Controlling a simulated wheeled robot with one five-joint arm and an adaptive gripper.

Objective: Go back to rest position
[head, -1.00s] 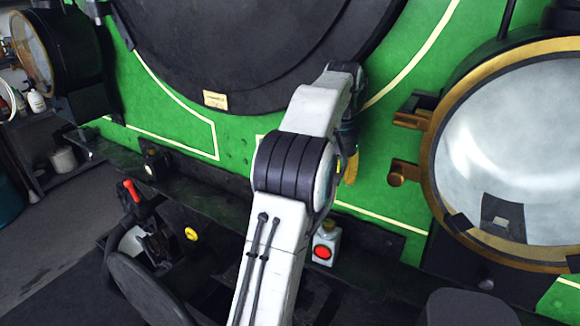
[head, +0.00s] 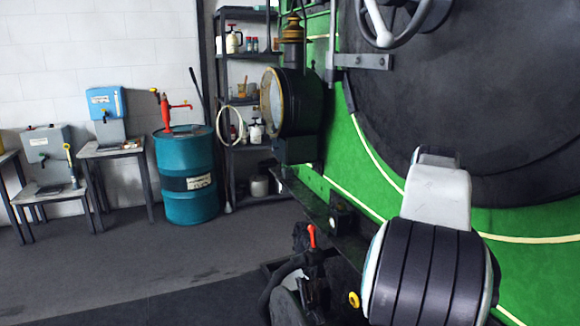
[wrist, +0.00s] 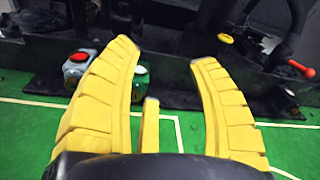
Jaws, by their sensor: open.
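Beyond the fingertips are the tram's black front beam and green front panel. In the head view my white arm with its black ribbed joint fills the lower right, in front of the green tram front (head: 400,185). The gripper itself is hidden in the head view.
A red-handled lever (head: 312,237) rises from the coupling gear. A big lamp (head: 290,102) juts from the tram. A teal drum (head: 186,200), a shelf rack (head: 251,151) and small tables stand behind. The grey floor (head: 130,260) between is clear.

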